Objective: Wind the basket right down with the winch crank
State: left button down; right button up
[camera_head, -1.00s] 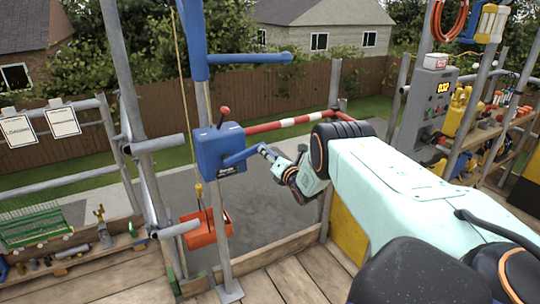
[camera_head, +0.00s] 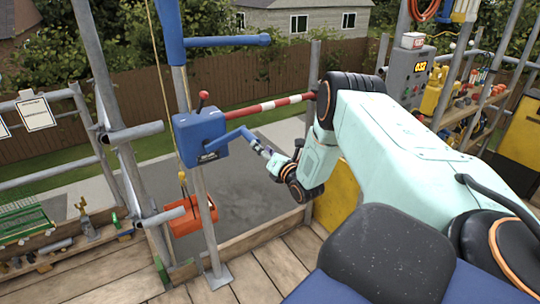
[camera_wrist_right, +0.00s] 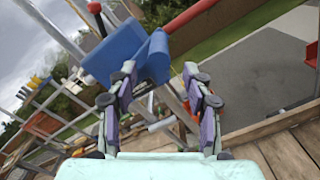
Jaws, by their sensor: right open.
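The blue winch box (camera_head: 198,136) is fixed to an upright pole, with a red-knobbed lever (camera_head: 203,97) on top. Its blue crank arm (camera_head: 228,138) points right and slightly up. The orange-red basket (camera_head: 190,217) hangs from a rope and hook at lower left, below the winch. My right gripper (camera_head: 268,153) is at the crank's outer end. In the right wrist view my right gripper (camera_wrist_right: 160,78) has its fingers apart, with the crank arm (camera_wrist_right: 156,58) just beyond and between the tips. Whether they touch the crank handle is unclear. My left gripper is out of view.
A red-and-white striped bar (camera_head: 270,107) runs behind the crank. Scaffold poles stand at left. Wooden planks (camera_head: 255,268) form the floor. A grey control box (camera_head: 408,75) and a tool shelf (camera_head: 470,120) are at right.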

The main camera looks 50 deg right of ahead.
jog(key=shift+v, duration=1.95)
jog(key=shift+w, duration=0.1)
